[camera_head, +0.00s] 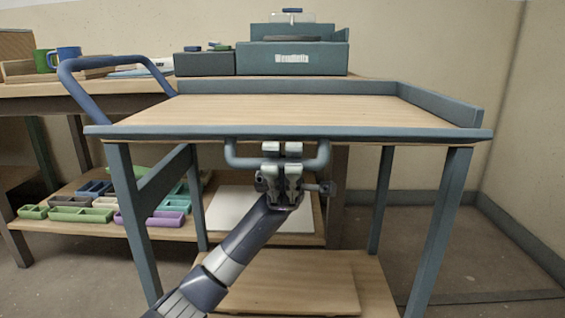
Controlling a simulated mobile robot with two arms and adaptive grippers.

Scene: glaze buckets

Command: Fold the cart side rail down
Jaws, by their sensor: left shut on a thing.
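The cart (290,112) has a wooden top with raised blue-grey edges at the back and right. Its near edge carries a low blue-grey strip (400,134). A U-shaped blue-grey bar (242,161), which looks like the side rail, hangs below this near edge. My left gripper (282,153) comes up from below and is shut on the middle of the bar, hiding that part. The bar's two ends meet the underside of the cart's near edge. My right gripper is not in view.
A curved push handle (85,64) rises at the cart's left. The cart's wooden lower shelf (330,282) is below my arm. Behind stand a workbench with a teal box (295,57) and a low shelf with several coloured trays (82,214). The floor at right is clear.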

